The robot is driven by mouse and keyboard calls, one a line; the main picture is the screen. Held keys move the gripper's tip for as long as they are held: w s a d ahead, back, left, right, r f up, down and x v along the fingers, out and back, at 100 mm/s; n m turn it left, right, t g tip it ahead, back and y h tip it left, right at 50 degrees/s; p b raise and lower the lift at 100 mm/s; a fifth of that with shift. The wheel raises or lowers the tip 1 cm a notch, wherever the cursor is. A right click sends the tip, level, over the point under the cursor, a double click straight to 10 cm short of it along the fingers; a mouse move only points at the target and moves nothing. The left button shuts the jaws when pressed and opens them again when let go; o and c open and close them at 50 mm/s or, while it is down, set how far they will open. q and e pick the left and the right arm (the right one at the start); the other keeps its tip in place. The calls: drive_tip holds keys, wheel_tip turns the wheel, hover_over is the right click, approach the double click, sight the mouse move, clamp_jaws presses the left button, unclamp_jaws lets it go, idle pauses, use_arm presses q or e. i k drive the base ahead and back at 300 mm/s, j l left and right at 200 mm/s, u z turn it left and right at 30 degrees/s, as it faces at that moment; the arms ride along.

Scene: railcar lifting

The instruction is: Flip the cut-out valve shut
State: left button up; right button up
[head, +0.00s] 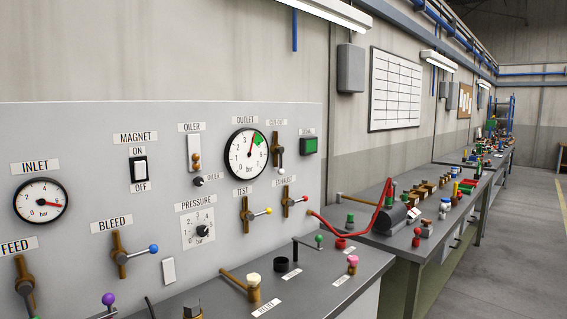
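The cut-out valve (277,150) is on the grey wall panel (80,130), right of the outlet gauge (247,153). It has a brown vertical pipe and a dark body under a small label that seems to read CUT OUT. Its lever points down and ends in a white ball (281,171). The label is partly hard to read at this size. Neither of my grippers is in the head view.
The test valve (246,214) and exhaust valve (287,201) are below, with levers pointing right. A bench with a relief valve (254,288) and several knobbed fittings stands before the panel. A red hose (350,231) arches at right. The floor at right is clear.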

sight(280, 150)
drive_tip(key=i+l+z, duration=0.15)
drive_tip(key=i, duration=0.25)
drive_tip(key=i+l+z, duration=0.15)
drive_tip(key=i+l, duration=0.2)
drive_tip(key=i+l+z, duration=0.2)
drive_tip(key=i, duration=0.3)
